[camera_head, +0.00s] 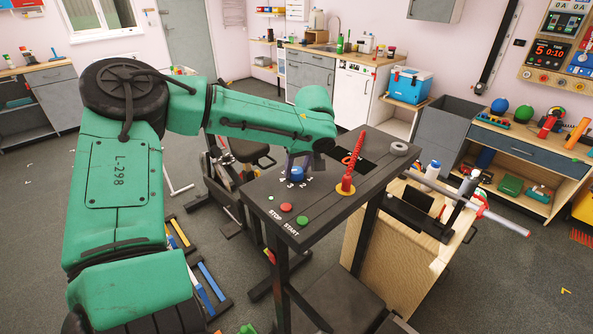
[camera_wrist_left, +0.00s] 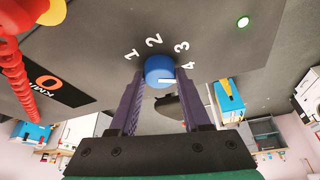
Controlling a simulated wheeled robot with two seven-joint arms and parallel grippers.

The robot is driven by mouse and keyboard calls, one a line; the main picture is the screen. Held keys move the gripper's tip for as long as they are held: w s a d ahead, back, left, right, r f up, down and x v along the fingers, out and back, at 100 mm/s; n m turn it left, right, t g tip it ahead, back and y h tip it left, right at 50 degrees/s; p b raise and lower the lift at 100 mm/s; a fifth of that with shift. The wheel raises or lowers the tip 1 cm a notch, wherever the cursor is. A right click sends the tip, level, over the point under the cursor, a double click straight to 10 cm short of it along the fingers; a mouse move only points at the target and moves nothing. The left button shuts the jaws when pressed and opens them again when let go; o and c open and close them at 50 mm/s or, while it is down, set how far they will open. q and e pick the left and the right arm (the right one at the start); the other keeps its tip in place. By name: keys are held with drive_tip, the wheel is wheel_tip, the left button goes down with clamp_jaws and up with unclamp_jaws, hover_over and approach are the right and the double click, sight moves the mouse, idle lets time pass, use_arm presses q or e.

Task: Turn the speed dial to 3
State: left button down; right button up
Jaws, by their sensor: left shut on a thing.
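The blue speed dial (camera_wrist_left: 160,68) sits on the dark panel (camera_wrist_left: 90,25) among the printed numbers 1, 2, 3 and 4. Its white mark lies roughly sideways and points right, on the side of the 4. In the left wrist view my left gripper (camera_wrist_left: 160,78) has one finger on each side of the dial and is shut on it. In the head view the dial (camera_head: 297,174) shows partly under my left gripper (camera_head: 298,162), with some numbers beside it. My right gripper is in neither view.
A red upright lever (camera_head: 350,168) stands on the panel to the right of the dial. A red STOP button (camera_head: 286,208) and a green START button (camera_head: 302,221) lie near the front edge. A grey ring (camera_head: 398,149) lies at the right corner.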

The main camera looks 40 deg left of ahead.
use_arm(q)
drive_tip(key=n+g, duration=0.2)
drive_tip(key=n, duration=0.3)
drive_tip(key=shift+w+n+b, duration=0.1)
drive_tip(key=shift+n+b, duration=0.2)
drive_tip(key=shift+b, duration=0.05)
drive_tip(key=n+g, duration=0.2)
drive_tip(key=n, duration=0.2)
drive_tip(key=shift+w+n, duration=0.1)
drive_tip(key=shift+n, duration=0.3)
drive_tip(key=shift+c, duration=1.8)
unclamp_jaws()
drive_tip(key=shift+r, duration=0.1)
